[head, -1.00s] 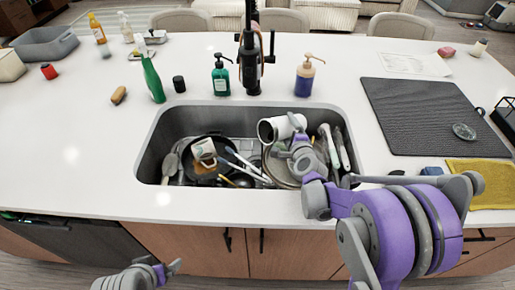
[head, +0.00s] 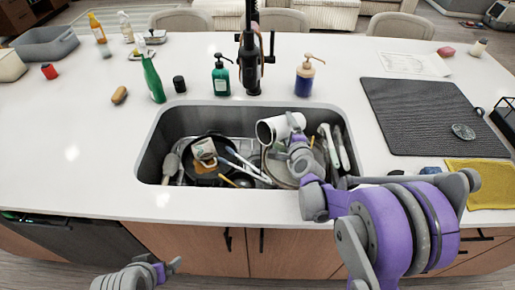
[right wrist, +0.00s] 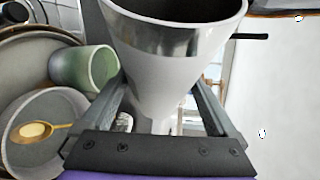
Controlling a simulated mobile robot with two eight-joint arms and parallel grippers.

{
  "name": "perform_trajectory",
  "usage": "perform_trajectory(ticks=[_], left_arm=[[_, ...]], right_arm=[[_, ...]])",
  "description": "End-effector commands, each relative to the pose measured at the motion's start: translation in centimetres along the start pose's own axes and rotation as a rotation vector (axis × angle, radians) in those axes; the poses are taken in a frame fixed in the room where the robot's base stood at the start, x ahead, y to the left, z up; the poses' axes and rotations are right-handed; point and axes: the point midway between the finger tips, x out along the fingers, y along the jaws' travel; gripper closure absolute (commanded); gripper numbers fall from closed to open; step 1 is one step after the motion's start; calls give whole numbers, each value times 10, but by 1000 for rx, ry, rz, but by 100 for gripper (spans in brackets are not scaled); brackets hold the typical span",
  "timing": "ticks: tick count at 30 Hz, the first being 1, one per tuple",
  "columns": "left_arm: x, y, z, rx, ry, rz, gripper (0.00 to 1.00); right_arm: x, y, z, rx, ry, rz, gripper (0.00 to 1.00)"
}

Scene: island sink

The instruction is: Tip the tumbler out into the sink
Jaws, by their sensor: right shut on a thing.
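The tumbler (head: 281,126) is white with a shiny metal band at its rim. It lies tilted well over on its side above the right part of the sink (head: 150,150), its dark mouth facing left in the head view. My right gripper (head: 299,146) is shut on the tumbler's body; the right wrist view shows the tumbler (right wrist: 165,70) between both fingers. No contents are visible in its dark mouth. My left gripper (head: 168,269) is low at the front, away from the counter, and its jaw state is unclear.
The sink holds a dark pan (head: 205,180), several utensils and dishes; a greenish cup (right wrist: 82,68) and a bowl with a spoon show in the right wrist view. The black faucet (head: 251,60) stands behind. Soap bottles (head: 221,76) flank it. A drying mat (head: 425,115) lies right.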

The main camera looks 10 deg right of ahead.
Motion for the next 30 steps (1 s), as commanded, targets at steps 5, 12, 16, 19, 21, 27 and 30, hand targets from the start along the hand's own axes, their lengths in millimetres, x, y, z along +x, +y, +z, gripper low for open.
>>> perform_trajectory(ticks=[5, 12, 16, 19, 21, 27, 30], left_arm=[[-1, 0, -1, 0, 1, 0, 0], [-2, 0, -2, 0, 1, 0, 0], [-3, 0, -2, 0, 2, 0, 0], [-3, 0, -3, 0, 2, 0, 0], [-4, 0, -3, 0, 3, 0, 0], [-4, 0, -4, 0, 3, 0, 0], [-5, 0, -5, 0, 4, 0, 0]], right_arm=[[-1, -1, 1, -9, 1, -5, 84], [-1, -2, 2, -21, 3, -11, 84], [-2, -3, 3, -28, 4, -15, 84], [-2, -3, 4, -33, 5, -17, 84], [-2, -4, 4, -37, 5, -20, 84], [-3, -4, 5, -47, 7, -26, 84], [-4, -5, 6, -52, 8, -29, 84]])
